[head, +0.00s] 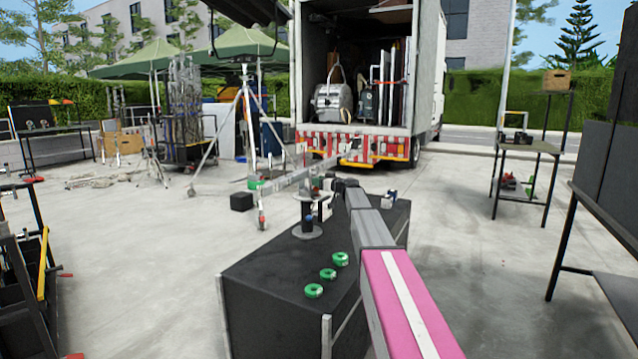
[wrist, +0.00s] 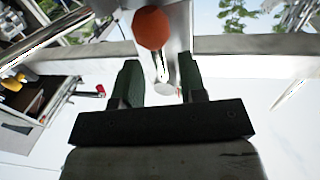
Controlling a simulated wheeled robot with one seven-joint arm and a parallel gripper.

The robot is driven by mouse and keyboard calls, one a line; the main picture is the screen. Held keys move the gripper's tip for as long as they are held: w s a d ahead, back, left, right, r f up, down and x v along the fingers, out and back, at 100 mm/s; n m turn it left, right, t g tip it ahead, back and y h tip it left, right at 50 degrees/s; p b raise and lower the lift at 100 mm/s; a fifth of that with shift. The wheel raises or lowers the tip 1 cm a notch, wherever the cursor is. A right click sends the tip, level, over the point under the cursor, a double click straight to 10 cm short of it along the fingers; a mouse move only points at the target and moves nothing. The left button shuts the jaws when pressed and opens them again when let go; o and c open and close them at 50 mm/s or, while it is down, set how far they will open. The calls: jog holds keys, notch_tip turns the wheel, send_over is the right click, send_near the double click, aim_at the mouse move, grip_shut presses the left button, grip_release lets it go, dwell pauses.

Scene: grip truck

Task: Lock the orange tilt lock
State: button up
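In the wrist view, a round orange knob (wrist: 152,29), the likely tilt lock, sits at the top centre against a grey metal part. My gripper (wrist: 160,66) is open, its two dark green fingers apart with nothing visibly held between them. The knob lies just beyond the fingertips in the picture, slightly left of the middle of the gap; whether it touches them I cannot tell. A pale round-ended piece (wrist: 166,88) shows between the fingers. In the head view, my arm reaches forward over a black case, and the knob is too small to make out.
The black case (head: 265,272) carries several green rolls (head: 314,291) and a round-based mount (head: 307,230). A long grey boom (head: 300,175) runs behind it.

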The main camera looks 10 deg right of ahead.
aim_at(309, 175)
jog(key=shift+a, duration=0.1)
jog(key=shift+c, duration=0.3)
grip_shut()
jog(key=shift+s+m, duration=0.1)
jog(key=shift+m, duration=0.2)
jog(key=m, duration=0.3)
jog(key=s+a+r+m+g, duration=0.1)
jog(key=m, duration=0.2)
jog(key=r+m+g, duration=0.1)
jog(key=m, duration=0.2)
jog(key=shift+s+a+m, duration=0.2)
jog(key=shift+s+m, duration=0.15)
jog(key=shift+m, duration=0.05)
jog(key=m+g, duration=0.1)
jog(key=m, duration=0.1)
jog(key=r+m+g, duration=0.1)
jog(key=m, duration=0.2)
jog(key=shift+s+r+y, duration=0.1)
jog(key=shift+r+y, duration=0.1)
jog(key=shift+y, duration=0.1)
jog(key=shift+o, duration=0.3)
grip_release()
